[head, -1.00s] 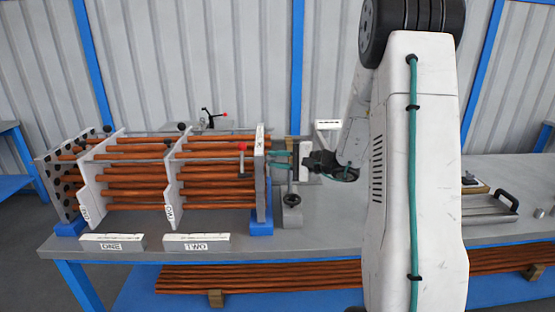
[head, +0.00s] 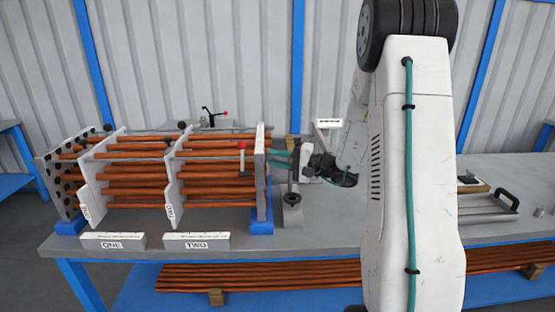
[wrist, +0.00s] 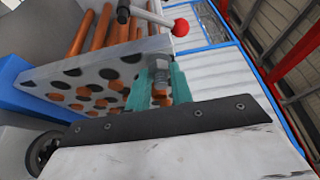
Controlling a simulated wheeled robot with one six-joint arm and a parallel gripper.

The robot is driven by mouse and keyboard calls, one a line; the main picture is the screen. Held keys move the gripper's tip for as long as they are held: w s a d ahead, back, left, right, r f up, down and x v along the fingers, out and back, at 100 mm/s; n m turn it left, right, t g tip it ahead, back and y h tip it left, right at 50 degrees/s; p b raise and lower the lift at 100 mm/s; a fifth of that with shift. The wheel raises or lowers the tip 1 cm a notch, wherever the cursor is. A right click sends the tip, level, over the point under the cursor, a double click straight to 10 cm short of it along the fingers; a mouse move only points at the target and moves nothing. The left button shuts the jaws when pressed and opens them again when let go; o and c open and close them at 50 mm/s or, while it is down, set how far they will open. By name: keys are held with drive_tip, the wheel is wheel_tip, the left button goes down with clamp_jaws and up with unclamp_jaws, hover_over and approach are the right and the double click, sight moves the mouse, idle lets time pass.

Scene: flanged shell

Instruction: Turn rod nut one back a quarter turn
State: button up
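My gripper (wrist: 160,88) has two teal fingers, one on each side of a grey metal rod end with a nut (wrist: 161,72) at the face of the end plate (wrist: 85,75). The fingers lie close along the nut's sides; whether they press on it cannot be told. In the head view my gripper (head: 281,158) reaches left to the right face of the end plate (head: 261,172). The nut is hidden there behind the fingers. Copper shows between the fingers in the wrist view.
Copper tubes (head: 220,180) run through white baffles (head: 172,178) marked ONE and TWO. A red-balled handle (wrist: 180,28) stands close by the fingers. A tray (head: 488,207) lies at right.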

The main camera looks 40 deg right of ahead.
drive_tip(key=o, duration=0.4)
drive_tip(key=shift+a, duration=0.15)
drive_tip(key=shift+c, duration=0.2)
drive_tip(key=shift+r, duration=0.15)
drive_tip(key=shift+o, duration=1.1)
wheel_tip(320, 180, up, 4)
drive_tip(key=shift+s+f, duration=0.15)
drive_tip(key=shift+f, duration=0.1)
drive_tip(key=s+a, duration=0.1)
drive_tip(key=s, duration=0.4)
drive_tip(key=s+a, duration=0.2)
drive_tip(key=s, duration=0.3)
drive_tip(key=s+a+r, duration=0.1)
drive_tip(key=s, duration=0.4)
drive_tip(key=shift+a+r, duration=0.1)
drive_tip(key=shift+a, duration=0.15)
drive_tip(key=shift+c, duration=1.1)
